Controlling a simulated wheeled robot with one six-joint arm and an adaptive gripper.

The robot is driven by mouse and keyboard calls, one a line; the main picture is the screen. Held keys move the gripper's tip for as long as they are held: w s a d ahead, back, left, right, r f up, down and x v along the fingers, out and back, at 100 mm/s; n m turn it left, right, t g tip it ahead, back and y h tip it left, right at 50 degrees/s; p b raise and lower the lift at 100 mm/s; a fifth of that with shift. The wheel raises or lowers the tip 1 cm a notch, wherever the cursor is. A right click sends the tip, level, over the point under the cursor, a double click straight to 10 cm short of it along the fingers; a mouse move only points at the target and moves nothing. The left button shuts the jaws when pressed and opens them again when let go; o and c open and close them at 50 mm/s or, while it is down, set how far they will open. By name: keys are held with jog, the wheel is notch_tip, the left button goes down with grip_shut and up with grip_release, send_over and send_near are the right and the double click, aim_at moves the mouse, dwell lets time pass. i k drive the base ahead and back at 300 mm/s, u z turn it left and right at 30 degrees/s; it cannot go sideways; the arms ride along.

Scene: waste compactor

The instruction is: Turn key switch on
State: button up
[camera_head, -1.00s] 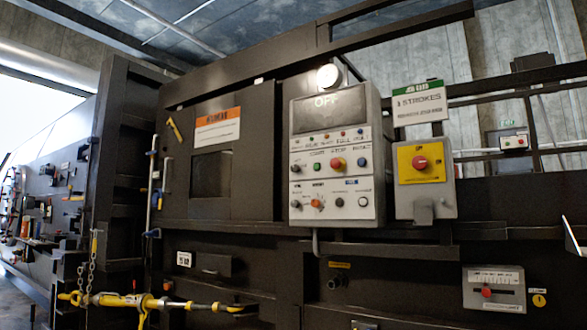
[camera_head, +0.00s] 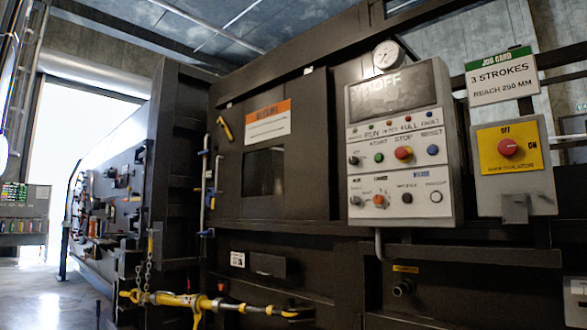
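A grey control panel (camera_head: 398,205) is on the dark machine at right of centre. Its dark screen (camera_head: 393,91) shows "OFF". A small dark knob (camera_head: 354,160) is at the left of the upper row, and another dark knob (camera_head: 407,198) is in the lower row. The labels are too small to tell which control is the key switch or how it is set. My gripper is not in view.
A grey isolator box (camera_head: 515,194) with a red rotary knob (camera_head: 508,147) on a yellow plate is right of the panel. A card (camera_head: 501,78) above it reads "3 STROKES". A yellow ratchet bar (camera_head: 186,300) sticks out low on the machine. Open floor (camera_head: 46,285) lies at left.

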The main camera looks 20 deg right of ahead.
aim_at(353, 160)
jog(key=u, duration=0.2)
jog(key=i, duration=0.8)
jog(key=z, duration=0.65)
jog(key=i, duration=0.8)
jog(key=z, duration=0.7)
